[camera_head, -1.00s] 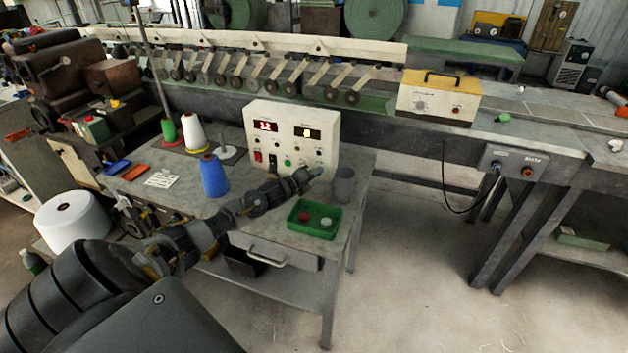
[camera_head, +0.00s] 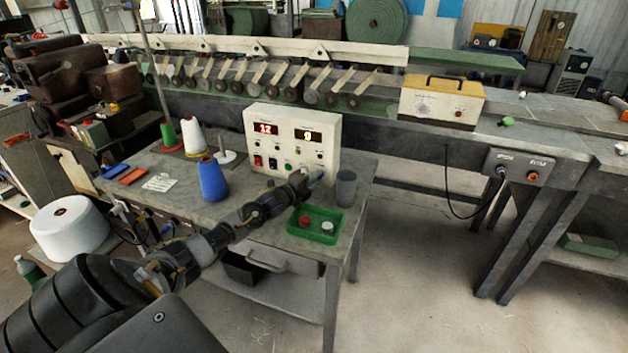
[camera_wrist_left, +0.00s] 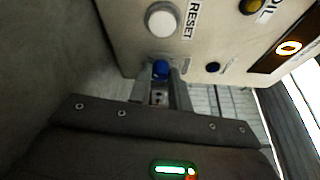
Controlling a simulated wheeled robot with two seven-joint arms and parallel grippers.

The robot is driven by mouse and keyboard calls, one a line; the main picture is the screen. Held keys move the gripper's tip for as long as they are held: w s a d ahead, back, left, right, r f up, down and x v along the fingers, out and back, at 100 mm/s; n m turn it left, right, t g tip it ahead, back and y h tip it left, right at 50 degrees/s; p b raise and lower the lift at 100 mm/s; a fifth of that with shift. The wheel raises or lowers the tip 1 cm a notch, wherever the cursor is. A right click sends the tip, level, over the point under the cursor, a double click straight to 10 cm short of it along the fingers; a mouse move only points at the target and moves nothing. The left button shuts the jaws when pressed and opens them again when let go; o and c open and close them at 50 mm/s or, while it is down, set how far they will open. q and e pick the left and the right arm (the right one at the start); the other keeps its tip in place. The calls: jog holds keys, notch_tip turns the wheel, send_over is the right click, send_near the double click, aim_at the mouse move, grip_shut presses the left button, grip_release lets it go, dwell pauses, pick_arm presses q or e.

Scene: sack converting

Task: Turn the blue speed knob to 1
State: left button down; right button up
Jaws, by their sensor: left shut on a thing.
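The blue speed knob (camera_wrist_left: 160,68) sits low on the pale panel face in the left wrist view, next to a white button (camera_wrist_left: 163,20) with a RESET label. My left gripper (camera_wrist_left: 160,84) is shut on the knob, with one finger on each side of it. In the head view my left gripper (camera_head: 316,176) is at the lower right of the control box (camera_head: 257,144) and hides the knob. The box has a red display (camera_head: 265,129) that seems to read 12 and a yellow one (camera_head: 307,135) with one digit, hard to read. My right gripper is not seen.
A grey cup (camera_head: 346,188) stands just right of my gripper. A green tray (camera_head: 315,232) with small red and white pieces lies in front. A blue cone (camera_head: 213,179) stands to the left, near my arm.

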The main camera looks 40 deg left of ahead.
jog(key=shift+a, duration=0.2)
pick_arm(q)
jog(key=c, duration=1.4)
grip_release()
jog(key=shift+o, duration=0.5)
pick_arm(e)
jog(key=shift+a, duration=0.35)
pick_arm(q)
jog(key=s, duration=0.9)
jog(key=shift+s+a+r+b, duration=0.1)
jog(key=shift+s+a+b, duration=0.2)
jog(key=shift+s+b, duration=0.05)
jog(key=shift+s+r, duration=0.1)
jog(key=shift+s, duration=0.45)
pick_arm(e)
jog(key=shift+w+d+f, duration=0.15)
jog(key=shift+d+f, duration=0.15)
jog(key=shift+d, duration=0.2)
